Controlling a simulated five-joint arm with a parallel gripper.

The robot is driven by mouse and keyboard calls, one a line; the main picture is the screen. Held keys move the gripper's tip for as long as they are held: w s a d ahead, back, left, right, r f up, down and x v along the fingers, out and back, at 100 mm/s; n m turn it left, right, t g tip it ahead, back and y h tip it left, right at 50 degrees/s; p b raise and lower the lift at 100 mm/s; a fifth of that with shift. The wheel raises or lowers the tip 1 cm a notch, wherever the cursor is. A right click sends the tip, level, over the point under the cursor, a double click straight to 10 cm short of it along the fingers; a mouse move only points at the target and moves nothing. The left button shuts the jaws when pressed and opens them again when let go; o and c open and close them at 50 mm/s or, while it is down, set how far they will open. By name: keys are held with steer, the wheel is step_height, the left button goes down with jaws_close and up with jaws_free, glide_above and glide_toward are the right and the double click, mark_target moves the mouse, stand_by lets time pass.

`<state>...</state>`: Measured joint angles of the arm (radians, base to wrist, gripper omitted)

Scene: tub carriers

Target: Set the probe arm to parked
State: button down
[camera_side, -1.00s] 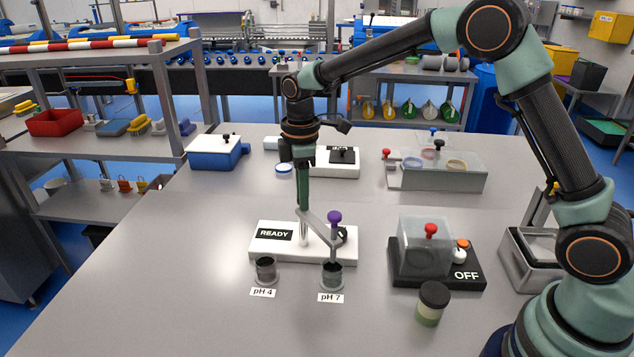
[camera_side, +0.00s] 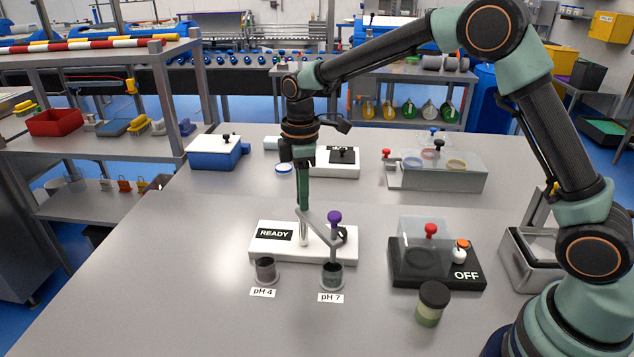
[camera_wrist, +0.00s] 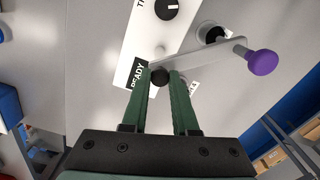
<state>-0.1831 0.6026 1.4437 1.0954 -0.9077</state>
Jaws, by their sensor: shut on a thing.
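The probe arm (camera_side: 318,226) is a grey bar on a post on a white base (camera_side: 267,252), with a purple knob (camera_side: 334,217) at its outer end. Its probe hangs into the pH 7 cup (camera_side: 332,275). The base shows the word READY (camera_side: 276,234). My gripper (camera_side: 303,208) points down over the bar's post end. The pH 4 cup (camera_side: 266,270) stands left of the pH 7 cup.
A black box marked OFF (camera_side: 466,276) with a clear cover and a lidded jar (camera_side: 432,304) stand to the right. A blue-and-white box (camera_side: 216,153) and a clear case (camera_side: 445,181) stand farther back. The left front of the table is clear.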

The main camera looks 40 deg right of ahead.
steer(key=shift+r+m, duration=0.1)
steer(key=shift+m, duration=0.2)
steer(key=m, duration=0.3)
steer(key=shift+m, duration=2.1)
steer(key=c, duration=0.7)
jaws_free()
